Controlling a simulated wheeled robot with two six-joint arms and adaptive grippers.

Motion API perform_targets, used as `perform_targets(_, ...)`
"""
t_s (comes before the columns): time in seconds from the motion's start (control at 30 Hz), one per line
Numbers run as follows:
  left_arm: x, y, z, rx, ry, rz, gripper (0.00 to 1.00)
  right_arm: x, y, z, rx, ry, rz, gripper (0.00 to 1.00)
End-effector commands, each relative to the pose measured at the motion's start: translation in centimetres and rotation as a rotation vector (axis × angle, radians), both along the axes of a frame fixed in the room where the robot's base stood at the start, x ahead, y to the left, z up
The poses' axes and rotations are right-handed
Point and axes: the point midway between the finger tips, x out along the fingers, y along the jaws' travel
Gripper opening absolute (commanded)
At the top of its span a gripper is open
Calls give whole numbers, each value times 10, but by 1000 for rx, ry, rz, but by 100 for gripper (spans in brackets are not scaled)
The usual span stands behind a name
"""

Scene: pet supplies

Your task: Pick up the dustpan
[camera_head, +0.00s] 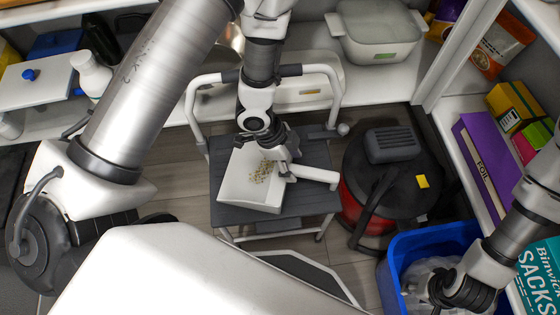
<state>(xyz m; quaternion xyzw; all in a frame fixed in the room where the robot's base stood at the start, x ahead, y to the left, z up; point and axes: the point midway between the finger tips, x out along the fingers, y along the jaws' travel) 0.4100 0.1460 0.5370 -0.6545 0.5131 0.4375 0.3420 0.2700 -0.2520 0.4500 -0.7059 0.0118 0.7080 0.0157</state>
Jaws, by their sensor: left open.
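A white dustpan (238,184) lies on a grey step stool. Some brownish crumbs (262,172) lie in its pan, and its short white handle (318,176) points right. My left gripper (284,160) is above the dustpan, close to where the pan meets the handle, with its fingers apart. It covers part of the pan's far edge; I cannot tell whether it touches the dustpan. My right gripper (447,300) is low over the blue bin at the lower right; its fingers are too hidden to read.
The dustpan rests on the grey step stool (292,207) with white side rails. A black and red vacuum cleaner (392,190) stands to its right. A blue bin (400,254) with a clear bag stands at the lower right. Shelves with boxes and containers line the back and right.

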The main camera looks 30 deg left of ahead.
Motion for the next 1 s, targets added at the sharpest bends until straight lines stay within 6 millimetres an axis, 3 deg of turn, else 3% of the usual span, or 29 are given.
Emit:
perform_targets(0.1, 1, -9, -26, 0, 2, -3, 60, -1, 0, -14, 0, 1, -1, 40)
perform_targets(0.2, 3, -14, -38, 0, 2, 0, 60, -1, 0, -17, 0, 2, -1, 40)
perform_targets(0.4, 4, -15, -38, 0, 2, 2, 60, 0, 0, -16, 0, 1, -1, 40)
perform_targets(0.43, 3, -15, -38, 0, 2, 2, 57, 0, 0, -16, 0, 1, -1, 40)
perform_targets(0.6, 3, -15, -38, -1, 2, 3, 0, 0, 0, -16, 0, 1, 0, 40)
perform_targets(1.0, 4, -15, -35, 0, 1, 4, 0, 0, 0, -14, 0, 0, 0, 40)
